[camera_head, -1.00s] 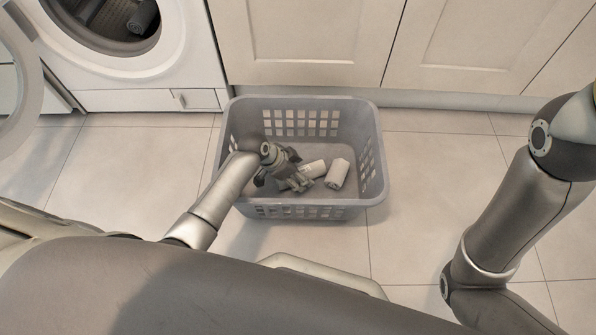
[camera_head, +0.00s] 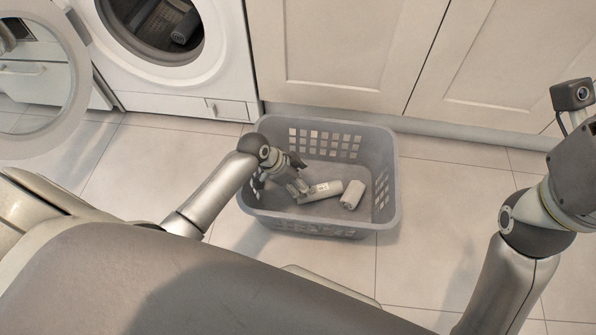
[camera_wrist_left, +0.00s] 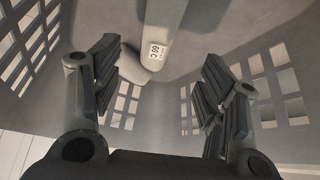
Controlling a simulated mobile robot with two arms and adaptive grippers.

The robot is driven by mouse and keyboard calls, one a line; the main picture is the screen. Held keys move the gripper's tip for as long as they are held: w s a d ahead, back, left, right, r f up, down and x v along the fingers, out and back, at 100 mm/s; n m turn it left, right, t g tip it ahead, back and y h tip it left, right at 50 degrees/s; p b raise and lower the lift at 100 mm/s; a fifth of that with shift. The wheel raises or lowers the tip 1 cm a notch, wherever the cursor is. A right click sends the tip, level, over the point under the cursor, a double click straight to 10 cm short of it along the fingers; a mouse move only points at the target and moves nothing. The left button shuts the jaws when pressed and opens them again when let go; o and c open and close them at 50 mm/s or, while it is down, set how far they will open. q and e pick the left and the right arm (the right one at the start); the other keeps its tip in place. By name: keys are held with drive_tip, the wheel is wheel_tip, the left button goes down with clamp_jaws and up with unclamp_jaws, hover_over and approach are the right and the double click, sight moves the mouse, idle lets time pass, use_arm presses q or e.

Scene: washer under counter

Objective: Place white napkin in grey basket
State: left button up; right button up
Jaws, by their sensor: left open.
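The grey basket (camera_head: 385,215) stands on the floor in front of the cabinets. White napkin rolls lie in it. One roll with a printed label (camera_head: 325,191) lies near my left gripper, and a shorter roll (camera_head: 352,194) lies to its right. My left gripper (camera_head: 297,187) reaches down into the basket at its left side. In the left wrist view its fingers (camera_wrist_left: 165,95) are spread, with nothing held between them. A labelled white roll (camera_wrist_left: 160,35) lies beyond the fingers there, apart from them. The gripper partly hides the basket's left floor.
The washer (camera_head: 235,75) stands at the upper left with its door (camera_head: 75,120) open. A dark grey roll (camera_head: 186,27) lies in its drum. Cabinet doors (camera_head: 330,45) close off the back. The floor (camera_head: 450,190) right of the basket is clear. My right arm is at the right edge.

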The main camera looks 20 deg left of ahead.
use_arm(q)
drive_tip(key=shift+v, duration=0.85)
